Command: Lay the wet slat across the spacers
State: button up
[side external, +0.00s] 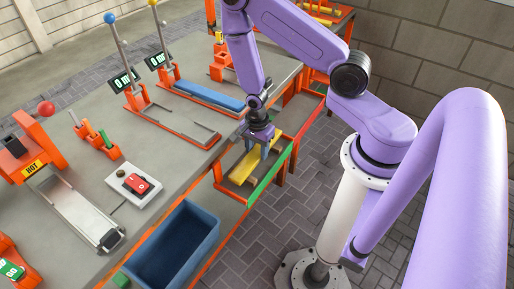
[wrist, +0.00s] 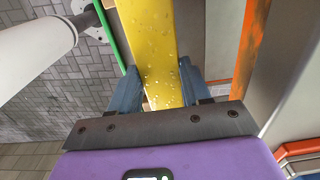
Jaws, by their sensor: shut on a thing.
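The wet slat is a yellow board (side external: 241,169) at or just above the green-and-orange-edged tray at the table's right edge. Water drops show on its face in the wrist view (wrist: 158,60). My gripper (side external: 260,148) points down over it. In the wrist view its two blue-grey fingers (wrist: 158,82) are shut on the slat's two long sides. I cannot tell whether the slat touches the tray floor. An orange rack with yellow pieces (side external: 322,14) stands at the back; I cannot tell whether its parts are the spacers.
The side tray (side external: 262,188) has a raised rim close around the slat. A blue slat (side external: 209,95) lies in an orange fixture beside two posts with displays. A blue bin (side external: 172,247) sits in front. A red switch (side external: 138,184) and a HOT-labelled press (side external: 36,150) stand left.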

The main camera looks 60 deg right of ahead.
jog(key=shift+f, duration=0.65)
jog(key=o, duration=1.3)
jog(key=shift+r, duration=8.7)
jog(key=s+a+r+n, duration=0.2)
jog(key=s+r+n, duration=0.2)
jog(key=n, duration=0.6)
jog(key=s+a+r+n, duration=0.3)
jog(key=s+n, duration=0.4)
jog(key=n, duration=0.3)
jog(key=s+a+r+n, duration=0.2)
jog(key=s+r+n, duration=0.3)
jog(key=n, duration=0.5)
jog(key=shift+s+a+r+n, duration=0.1)
jog(key=shift+s+a+n, duration=0.25)
jog(key=shift+s, duration=0.2)
